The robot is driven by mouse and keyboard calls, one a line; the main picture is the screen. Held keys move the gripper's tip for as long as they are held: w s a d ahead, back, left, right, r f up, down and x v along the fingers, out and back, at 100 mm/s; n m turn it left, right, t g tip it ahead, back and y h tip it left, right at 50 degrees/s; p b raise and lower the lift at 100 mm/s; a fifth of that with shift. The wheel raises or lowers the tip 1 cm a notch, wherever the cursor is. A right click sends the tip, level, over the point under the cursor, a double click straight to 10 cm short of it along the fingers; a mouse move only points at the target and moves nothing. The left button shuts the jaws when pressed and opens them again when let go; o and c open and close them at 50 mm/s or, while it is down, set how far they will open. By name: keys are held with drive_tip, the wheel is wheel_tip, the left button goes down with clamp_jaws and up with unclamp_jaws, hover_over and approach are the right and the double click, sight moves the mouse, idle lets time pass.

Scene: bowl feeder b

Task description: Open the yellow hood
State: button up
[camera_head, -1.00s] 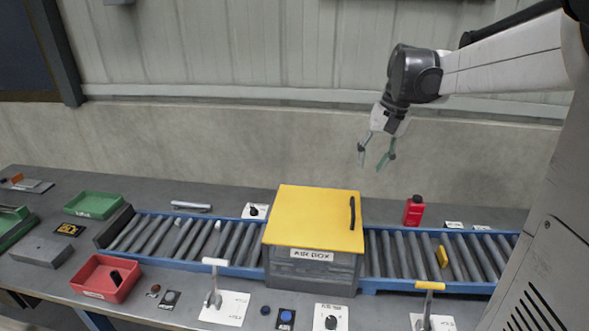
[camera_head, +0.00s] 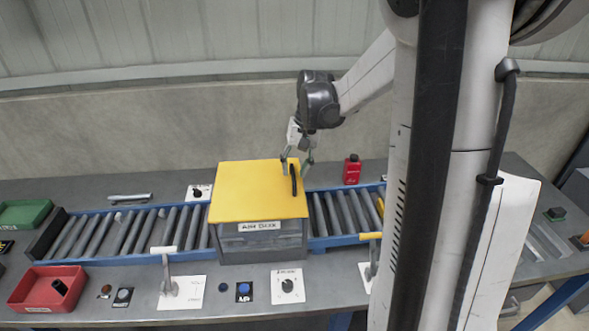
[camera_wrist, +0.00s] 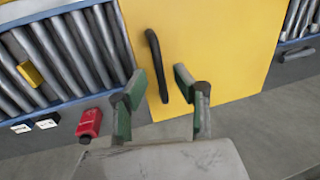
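The yellow hood (camera_head: 250,188) lies flat and closed on top of the grey box labelled "AIR BOX" (camera_head: 262,243). Its black handle (camera_head: 294,180) runs near the right edge of the hood. My gripper (camera_head: 297,170) is at the hood's back right, with its fingertips close to the handle. In the wrist view my gripper (camera_wrist: 155,88) is open, with green pads apart. There the handle (camera_wrist: 156,65) shows beyond and between the fingers, nearer the left one, with the yellow hood (camera_wrist: 210,45) behind it. No contact with the handle is visible.
A roller conveyor (camera_head: 130,232) passes on both sides of the box. A red bottle (camera_head: 352,169) stands behind the conveyor at right; it also shows in the wrist view (camera_wrist: 90,122). Levers (camera_head: 168,275), a dial (camera_head: 288,285) and a red tray (camera_head: 45,287) are in front.

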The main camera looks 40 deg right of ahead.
drive_tip(key=shift+f, duration=0.4)
clamp_jaws()
